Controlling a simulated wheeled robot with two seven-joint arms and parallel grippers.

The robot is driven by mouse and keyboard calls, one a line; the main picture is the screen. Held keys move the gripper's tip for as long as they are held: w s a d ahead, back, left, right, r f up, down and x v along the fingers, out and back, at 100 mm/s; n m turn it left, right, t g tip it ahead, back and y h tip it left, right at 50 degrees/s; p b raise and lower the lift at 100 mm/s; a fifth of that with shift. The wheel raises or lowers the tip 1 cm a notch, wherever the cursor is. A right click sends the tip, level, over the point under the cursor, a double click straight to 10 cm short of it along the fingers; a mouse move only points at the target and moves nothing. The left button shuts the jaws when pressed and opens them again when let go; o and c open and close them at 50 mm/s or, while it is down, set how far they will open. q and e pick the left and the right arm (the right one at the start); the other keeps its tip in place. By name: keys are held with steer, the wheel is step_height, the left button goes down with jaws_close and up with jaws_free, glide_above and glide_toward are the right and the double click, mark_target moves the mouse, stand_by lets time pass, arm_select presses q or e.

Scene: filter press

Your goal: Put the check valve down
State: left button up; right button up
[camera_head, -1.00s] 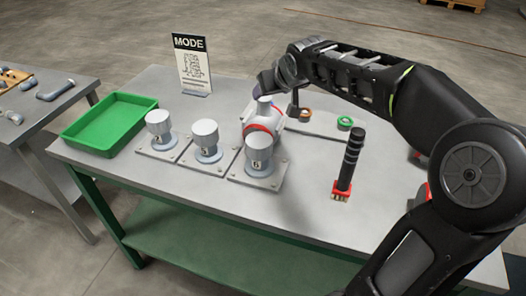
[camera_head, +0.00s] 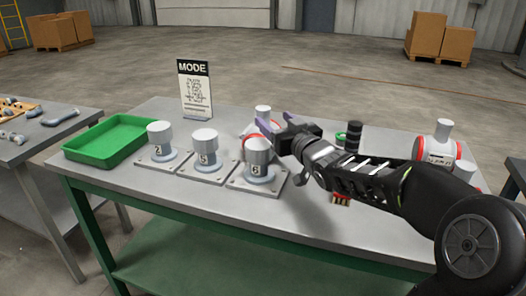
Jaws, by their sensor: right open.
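The check valve (camera_head: 249,130), a white body with a red ring and an upright white neck, stands on the table (camera_head: 300,221) behind the rightmost numbered post. That post and my gripper partly hide it. My right gripper (camera_head: 275,124) is open, its purple-grey fingers close to the right side of the valve. I cannot tell whether a finger still touches it. A similar white body with red rings and a label (camera_head: 437,151) stands at the right end of the table. My left gripper is out of view.
Three grey posts on square plates, the left one (camera_head: 160,138), the middle one (camera_head: 205,145) and the right one (camera_head: 258,160), line the front. A green tray (camera_head: 110,140) and a MODE sign (camera_head: 194,90) stand at left and back. A black-handled tool (camera_head: 353,137) is partly behind my arm.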

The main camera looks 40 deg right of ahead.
mark_target(266, 112)
steer(key=shift+w, duration=0.1)
steer(key=shift+w+d+r, duration=0.1)
steer(key=shift+w+d, duration=0.05)
steer(key=shift+w, duration=0.5)
steer(key=shift+w+d, duration=0.15)
steer(key=shift+w, duration=0.45)
steer(key=shift+w+d+r+p, duration=0.1)
steer(key=shift+w+d+p, duration=0.15)
steer(key=shift+w, duration=1.05)
steer(key=shift+w+d+p, duration=0.15)
steer(key=shift+w+d, duration=0.05)
steer(key=shift+w, duration=1.1)
jaws_close()
